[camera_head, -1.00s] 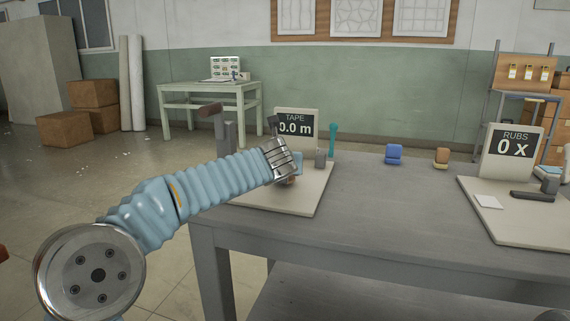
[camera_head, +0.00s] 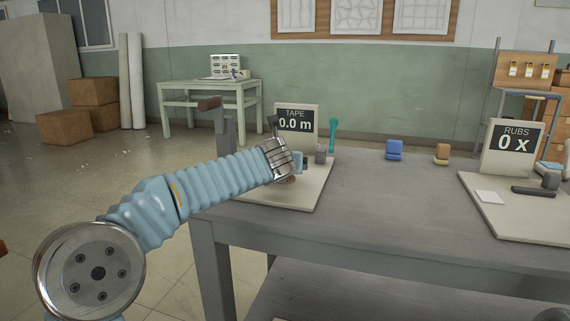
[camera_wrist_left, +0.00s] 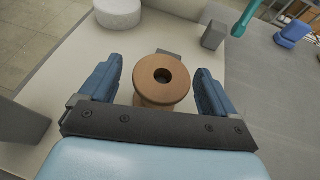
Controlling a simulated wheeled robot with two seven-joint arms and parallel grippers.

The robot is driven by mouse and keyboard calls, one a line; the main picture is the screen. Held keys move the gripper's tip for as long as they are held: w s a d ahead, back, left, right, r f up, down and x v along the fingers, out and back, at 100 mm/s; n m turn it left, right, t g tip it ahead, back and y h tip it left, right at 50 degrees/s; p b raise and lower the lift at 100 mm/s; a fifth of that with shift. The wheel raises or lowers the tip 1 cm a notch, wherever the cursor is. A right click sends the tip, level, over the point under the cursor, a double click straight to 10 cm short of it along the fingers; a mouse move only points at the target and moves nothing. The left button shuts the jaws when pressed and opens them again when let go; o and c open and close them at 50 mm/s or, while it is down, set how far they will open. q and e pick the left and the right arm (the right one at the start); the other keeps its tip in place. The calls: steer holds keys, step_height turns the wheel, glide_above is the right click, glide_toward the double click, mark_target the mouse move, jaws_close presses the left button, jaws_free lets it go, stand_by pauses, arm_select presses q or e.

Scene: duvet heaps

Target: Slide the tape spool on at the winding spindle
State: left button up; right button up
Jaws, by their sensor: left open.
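The tape spool (camera_wrist_left: 162,80) is brown with a dark centre hole. In the left wrist view it stands between the two blue fingers of my left gripper (camera_wrist_left: 156,88), with a visible gap on both sides. The gripper is open. In the head view the left gripper (camera_head: 298,163) is over the pale board (camera_head: 312,198), and a small brown part of the spool (camera_head: 291,179) shows below it. A grey post (camera_head: 229,130) with a brown handle stands at the board's left. I cannot make out the winding spindle for certain. My right gripper is not in view.
The TAPE sign (camera_head: 296,122) reads 0.0 m behind the board. A grey block (camera_wrist_left: 214,35), white cylinder (camera_wrist_left: 118,12) and teal tool (camera_head: 333,134) are near the spool. A blue object (camera_head: 395,150) lies right. The middle of the table is clear.

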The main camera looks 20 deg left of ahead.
arm_select(q)
steer(key=v, duration=1.4)
